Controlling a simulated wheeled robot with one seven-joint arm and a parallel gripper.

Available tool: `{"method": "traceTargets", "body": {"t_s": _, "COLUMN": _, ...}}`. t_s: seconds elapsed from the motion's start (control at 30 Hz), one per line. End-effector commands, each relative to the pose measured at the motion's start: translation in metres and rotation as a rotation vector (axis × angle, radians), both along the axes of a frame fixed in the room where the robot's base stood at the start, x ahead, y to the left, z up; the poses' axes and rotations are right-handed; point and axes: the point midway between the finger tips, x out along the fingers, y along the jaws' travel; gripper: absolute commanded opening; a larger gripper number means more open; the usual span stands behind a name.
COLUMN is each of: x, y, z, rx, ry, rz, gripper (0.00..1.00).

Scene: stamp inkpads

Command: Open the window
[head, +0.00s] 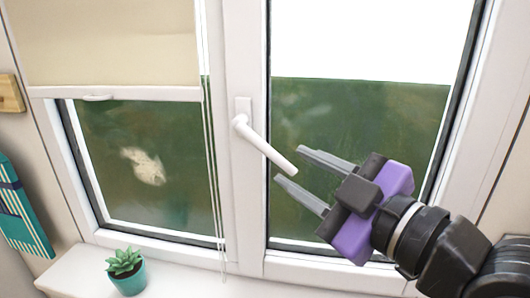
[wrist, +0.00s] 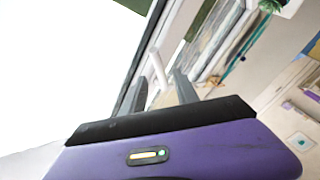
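The window has a white frame and two sashes; the right sash (head: 258,215) sits flush in the frame and looks closed. Its white handle (head: 265,145) slopes down to the right from its base plate on the middle post. My gripper (head: 289,164) is open, with its two grey fingers pointing left toward the handle's free end. In the head view the handle's tip appears near the gap between the fingertips; contact cannot be told. In the wrist view the handle (wrist: 158,70) shows beyond and between the two fingers (wrist: 162,88).
A beige blind (head: 110,45) covers the upper left sash, with cords (head: 212,170) hanging beside the middle post. A succulent in a teal pot (head: 128,278) stands on the white sill (head: 185,280). A teal striped item (head: 18,215) is at the far left.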

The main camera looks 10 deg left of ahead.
Motion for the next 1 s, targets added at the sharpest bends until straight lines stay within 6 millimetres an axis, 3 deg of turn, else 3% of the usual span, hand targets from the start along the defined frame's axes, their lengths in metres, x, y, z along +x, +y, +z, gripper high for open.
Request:
{"method": "traceTargets", "body": {"t_s": 0.43, "x": 0.044, "y": 0.044, "z": 0.002, "rx": 0.003, "ry": 0.003, "rz": 0.001, "gripper": 0.37}}
{"method": "traceTargets", "body": {"t_s": 0.87, "x": 0.052, "y": 0.051, "z": 0.0, "rx": 0.004, "ry": 0.001, "rz": -0.001, "gripper": 0.37}}
{"method": "traceTargets", "body": {"t_s": 1.0, "x": 0.052, "y": 0.051, "z": 0.0, "rx": 0.004, "ry": 0.001, "rz": -0.001, "gripper": 0.09}}
